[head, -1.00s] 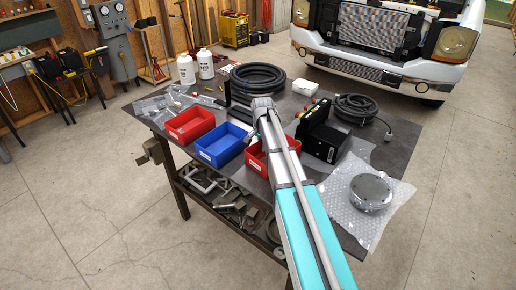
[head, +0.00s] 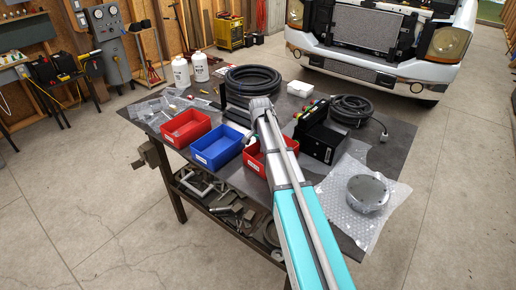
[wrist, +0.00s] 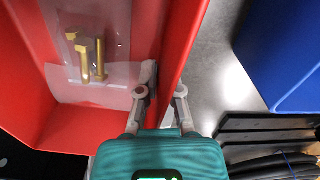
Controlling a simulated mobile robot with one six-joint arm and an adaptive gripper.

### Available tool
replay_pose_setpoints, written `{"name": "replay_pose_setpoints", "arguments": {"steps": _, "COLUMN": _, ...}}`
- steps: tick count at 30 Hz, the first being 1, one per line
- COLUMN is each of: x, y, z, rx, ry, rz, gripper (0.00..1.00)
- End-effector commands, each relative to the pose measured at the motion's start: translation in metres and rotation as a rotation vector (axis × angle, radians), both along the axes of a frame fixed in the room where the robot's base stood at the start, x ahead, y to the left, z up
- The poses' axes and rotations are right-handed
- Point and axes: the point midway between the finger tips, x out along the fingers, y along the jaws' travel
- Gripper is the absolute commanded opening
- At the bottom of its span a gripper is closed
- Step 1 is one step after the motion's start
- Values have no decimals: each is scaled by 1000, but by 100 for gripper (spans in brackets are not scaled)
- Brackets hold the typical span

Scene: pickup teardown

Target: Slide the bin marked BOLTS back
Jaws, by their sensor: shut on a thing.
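Three open bins stand in a row on the table: a red one (head: 185,128) at left, a blue one (head: 215,147) in the middle and a red one (head: 252,163) at right, partly hidden behind my arm. Their front labels are too small to read. In the wrist view my gripper (wrist: 165,86) is shut on a side wall of a red bin (wrist: 28,75), one finger inside and one outside. Brass bolts (wrist: 92,58) in a clear bag lie in this bin. The blue bin shows beside it, apart, in the wrist view (wrist: 290,60).
The dark table (head: 385,142) also holds coiled hose (head: 253,79), a black box with coloured connectors (head: 320,142), a cable coil (head: 352,110) and a round metal part (head: 368,192) on bubble wrap. White bottles (head: 181,72) stand at the back left.

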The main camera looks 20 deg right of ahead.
Motion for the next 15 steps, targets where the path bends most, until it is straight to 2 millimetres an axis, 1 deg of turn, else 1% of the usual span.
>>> {"name": "replay_pose_setpoints", "arguments": {"steps": 4, "x": 0, "y": -2, "z": 0, "rx": -4, "ry": -1, "rz": 0, "gripper": 0}}
{"name": "replay_pose_setpoints", "arguments": {"steps": 5, "x": 0, "y": -2, "z": 0, "rx": -4, "ry": -1, "rz": 0, "gripper": 10}}
{"name": "replay_pose_setpoints", "arguments": {"steps": 6, "x": 0, "y": -2, "z": 0, "rx": -4, "ry": -1, "rz": 0, "gripper": 18}}
{"name": "replay_pose_setpoints", "arguments": {"steps": 11, "x": 0, "y": 0, "z": 0, "rx": -2, "ry": -1, "rz": 1, "gripper": 47}}
{"name": "replay_pose_setpoints", "arguments": {"steps": 15, "x": 0, "y": 0, "z": 0, "rx": -1, "ry": 0, "rz": 1, "gripper": 49}}
